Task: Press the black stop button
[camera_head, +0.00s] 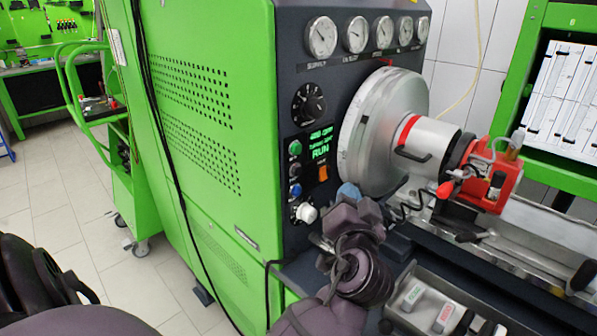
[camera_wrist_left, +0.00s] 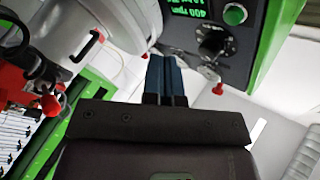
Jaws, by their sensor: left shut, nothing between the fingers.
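The black stop button (camera_head: 295,170) is on the dark control panel in the head view, in a column between a green button (camera_head: 295,148) and a blue button (camera_head: 296,190). My left gripper (camera_head: 348,191) is shut, with its blue fingertips to the right of and a little below the black button. I cannot tell exactly how far they are from the panel. In the left wrist view the shut blue fingers (camera_wrist_left: 165,78) hold nothing. That view shows the green button (camera_wrist_left: 235,14) upside down; the black button is out of its frame. My right gripper is not in view.
The display (camera_head: 321,143) reads RUN. An orange switch (camera_head: 323,173), a white knob (camera_head: 306,212) and a black dial (camera_head: 308,104) are close by. The large grey drum (camera_head: 378,125) and red pump fitting (camera_head: 492,180) stand to the right. A grey tray (camera_head: 405,311) is below.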

